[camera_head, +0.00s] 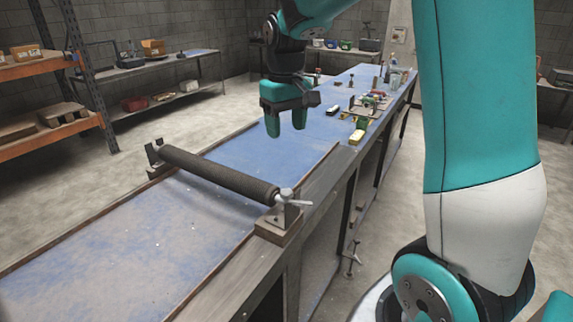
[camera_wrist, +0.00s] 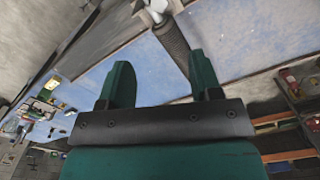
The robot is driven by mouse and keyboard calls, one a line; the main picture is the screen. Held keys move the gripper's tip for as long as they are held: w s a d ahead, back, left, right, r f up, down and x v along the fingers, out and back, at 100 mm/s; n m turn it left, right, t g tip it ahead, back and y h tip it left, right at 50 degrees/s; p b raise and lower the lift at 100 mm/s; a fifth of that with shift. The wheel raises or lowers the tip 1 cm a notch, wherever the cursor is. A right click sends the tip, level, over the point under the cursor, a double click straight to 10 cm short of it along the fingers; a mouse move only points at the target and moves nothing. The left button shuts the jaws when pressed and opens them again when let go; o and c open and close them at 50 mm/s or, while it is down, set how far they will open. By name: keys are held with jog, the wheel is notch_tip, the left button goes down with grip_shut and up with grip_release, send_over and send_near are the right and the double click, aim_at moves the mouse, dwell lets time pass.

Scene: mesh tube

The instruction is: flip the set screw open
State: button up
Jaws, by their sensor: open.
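The set screw (camera_head: 287,196) is a light metal piece with a lever handle at the near right end of the dark mesh tube (camera_head: 217,173). The tube lies across the blue bench top between two end brackets. In the wrist view the set screw (camera_wrist: 155,8) shows at the top edge, partly cut off, with the tube (camera_wrist: 174,42) running down from it. My gripper (camera_head: 286,127) is above the bench, behind and above the tube, apart from both. Its two fingers (camera_wrist: 159,75) are spread, with nothing between them.
The right bracket (camera_head: 280,222) stands on the bench's wooden edge. Several small tools and bottles lie farther along the bench, with a yellow object (camera_head: 356,137) near its right edge. An orange shelf rack (camera_head: 45,100) stands at the left. The near bench top (camera_head: 130,240) is clear.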

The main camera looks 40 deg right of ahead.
aim_at(287, 192)
notch_tip(287, 192, down, 17)
jog(key=p, duration=0.4)
jog(key=shift+w+d+f, duration=0.1)
